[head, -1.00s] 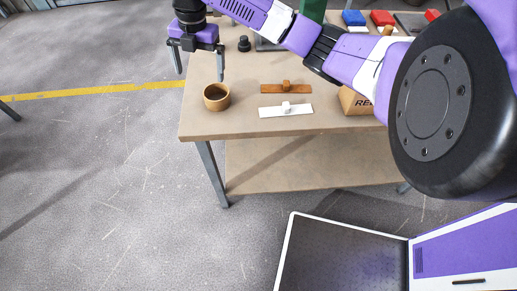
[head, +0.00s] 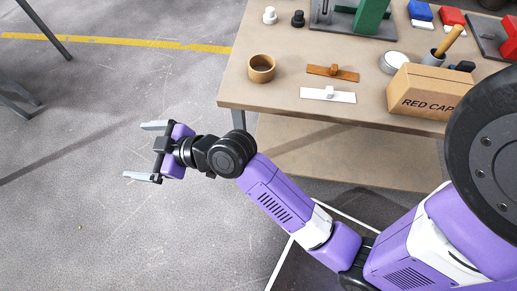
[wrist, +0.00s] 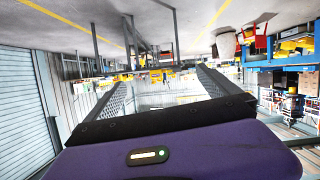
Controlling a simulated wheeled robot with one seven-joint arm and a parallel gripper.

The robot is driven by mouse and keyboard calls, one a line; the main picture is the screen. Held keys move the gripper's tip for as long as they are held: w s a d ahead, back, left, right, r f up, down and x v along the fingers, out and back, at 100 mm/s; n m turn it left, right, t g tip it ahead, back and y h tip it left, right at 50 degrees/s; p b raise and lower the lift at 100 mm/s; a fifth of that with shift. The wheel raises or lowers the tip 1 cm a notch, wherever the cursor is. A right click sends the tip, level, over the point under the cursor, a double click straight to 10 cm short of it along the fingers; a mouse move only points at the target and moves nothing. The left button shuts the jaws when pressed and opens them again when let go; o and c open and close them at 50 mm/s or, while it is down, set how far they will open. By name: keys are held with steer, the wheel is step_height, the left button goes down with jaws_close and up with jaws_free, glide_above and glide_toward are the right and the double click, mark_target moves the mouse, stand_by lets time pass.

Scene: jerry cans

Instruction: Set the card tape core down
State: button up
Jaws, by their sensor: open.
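The card tape core (head: 262,68), a short brown cardboard ring, stands upright on its end near the left front corner of the workbench (head: 290,100) in the head view. My gripper (head: 150,152) is open and empty, out over the floor to the left of the bench, well apart from the core. In the wrist view my open fingers (wrist: 165,90) have nothing between them, and the core is not seen there.
An orange-brown strip (head: 332,73) and a white strip (head: 328,95), each with a knob, lie right of the core. A cardboard box (head: 422,92), a round white-topped tin (head: 394,62) and a green machine (head: 372,16) stand farther right. The floor (head: 90,220) at left is clear.

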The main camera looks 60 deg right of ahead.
steer(key=s+f+m+h, duration=0.3)
steer(key=s+m, duration=0.1)
steer(key=s, duration=0.7)
steer(key=s+d+r, duration=0.2)
steer(key=s, duration=0.5)
steer(key=s+d+r+t, duration=0.1)
steer(key=s+d+r, duration=0.1)
steer(key=s, duration=0.6)
steer(key=s+d+r+h, duration=0.1)
steer(key=s+d+r, duration=0.1)
steer(key=s, duration=0.5)
steer(key=shift+s+d+r+m+t, duration=0.3)
steer(key=shift+s+d+r, duration=0.1)
steer(key=shift+r, duration=0.3)
